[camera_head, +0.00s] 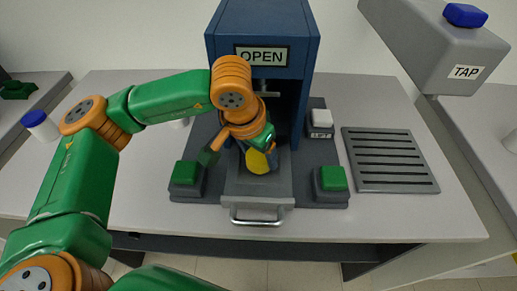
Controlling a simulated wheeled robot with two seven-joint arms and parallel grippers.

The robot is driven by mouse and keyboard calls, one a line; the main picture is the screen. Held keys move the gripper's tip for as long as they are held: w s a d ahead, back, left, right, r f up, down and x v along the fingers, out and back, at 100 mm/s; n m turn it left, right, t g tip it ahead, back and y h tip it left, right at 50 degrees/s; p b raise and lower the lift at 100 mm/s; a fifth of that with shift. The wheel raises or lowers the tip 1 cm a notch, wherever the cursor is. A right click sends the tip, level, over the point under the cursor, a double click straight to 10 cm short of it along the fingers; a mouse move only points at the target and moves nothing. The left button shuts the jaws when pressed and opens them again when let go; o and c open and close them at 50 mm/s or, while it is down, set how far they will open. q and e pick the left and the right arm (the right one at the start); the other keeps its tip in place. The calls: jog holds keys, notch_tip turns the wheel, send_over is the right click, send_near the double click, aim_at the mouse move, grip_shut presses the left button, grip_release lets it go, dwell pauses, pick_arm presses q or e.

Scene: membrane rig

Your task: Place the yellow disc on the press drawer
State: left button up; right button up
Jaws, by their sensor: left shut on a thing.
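The yellow disc (258,161) shows in front of the press, below the wrist of my left arm. My left gripper (250,150) is shut on the disc and holds it over the press drawer (257,188). The drawer is pulled out toward me, with a metal handle (256,215) at its front. The blue press (262,25) stands behind it with a sign reading OPEN. My arm hides part of the press opening and part of the disc. I cannot tell whether the disc touches the drawer. My right gripper is not in view.
Green buttons stand left (187,174) and right (332,178) of the drawer. A white button marked LIFT (321,118) is at the press's right side. A slotted drain plate (390,159) lies right, under the grey TAP unit (440,45). A blue-capped white jar (40,125) stands at the left.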

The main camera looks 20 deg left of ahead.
pick_arm(q)
jog(key=shift+f, duration=0.3)
jog(key=shift+f+b, duration=0.15)
jog(key=shift+b, duration=0.25)
jog(key=o, duration=1.3)
jog(key=shift+r+p, duration=0.3)
jog(key=shift+r, duration=0.25)
jog(key=v, duration=1.1)
jog(key=shift+s+r+b, duration=0.15)
jog(key=shift+b, duration=0.15)
